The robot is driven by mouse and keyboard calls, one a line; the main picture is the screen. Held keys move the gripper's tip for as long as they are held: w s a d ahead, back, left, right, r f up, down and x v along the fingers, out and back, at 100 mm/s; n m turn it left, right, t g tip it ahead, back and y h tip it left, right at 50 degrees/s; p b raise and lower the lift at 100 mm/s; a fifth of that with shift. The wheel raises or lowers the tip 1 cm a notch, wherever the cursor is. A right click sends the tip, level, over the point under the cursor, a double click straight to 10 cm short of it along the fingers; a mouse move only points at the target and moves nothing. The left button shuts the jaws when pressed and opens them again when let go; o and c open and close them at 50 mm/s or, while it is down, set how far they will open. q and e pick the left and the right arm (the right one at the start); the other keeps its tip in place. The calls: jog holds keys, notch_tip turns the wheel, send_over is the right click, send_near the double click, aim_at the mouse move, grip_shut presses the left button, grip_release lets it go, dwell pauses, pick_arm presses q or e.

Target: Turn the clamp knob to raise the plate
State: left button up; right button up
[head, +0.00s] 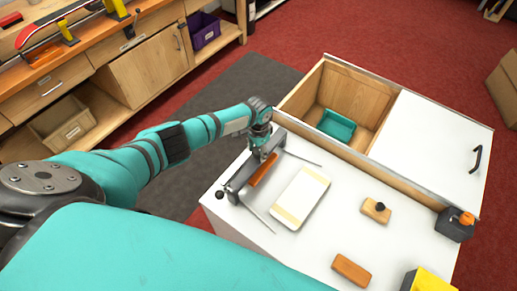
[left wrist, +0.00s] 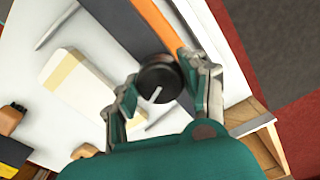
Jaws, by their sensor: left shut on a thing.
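The grey clamp (head: 240,179) stands on the white bench top, with an orange strip (head: 263,171) along its side. In the left wrist view, the round black clamp knob (left wrist: 158,76) has a white pointer line that points down and slightly left. My left gripper (head: 262,150) is over the far end of the clamp. In the left wrist view its two fingers (left wrist: 164,91) are on either side of the knob, shut on it. The head view hides the knob behind the gripper. I cannot tell how high the plate is. My right gripper is not in view.
A wooden block with a black knob (head: 376,209), a brown block (head: 351,270) and a dark box (head: 454,225) are further right. An open compartment holds a teal tray (head: 337,125).

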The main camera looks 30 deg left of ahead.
pick_arm(q)
jog(key=n, duration=0.2)
jog(key=n+p, duration=0.1)
jog(key=shift+s+d+f+n, duration=0.1)
jog(key=shift+s+f+n, duration=0.2)
jog(key=shift+n, duration=0.1)
jog(key=n+p, duration=0.1)
jog(key=n, duration=0.2)
jog(key=shift+n, duration=0.3)
jog(key=n+p, duration=0.1)
jog(key=n, duration=0.3)
jog(key=shift+p, duration=0.3)
jog(key=shift+n, duration=1.7)
jog(key=shift+f, duration=0.1)
jog(key=o, duration=1.2)
jog(key=shift+w, duration=0.2)
jog(key=shift+p, duration=0.3)
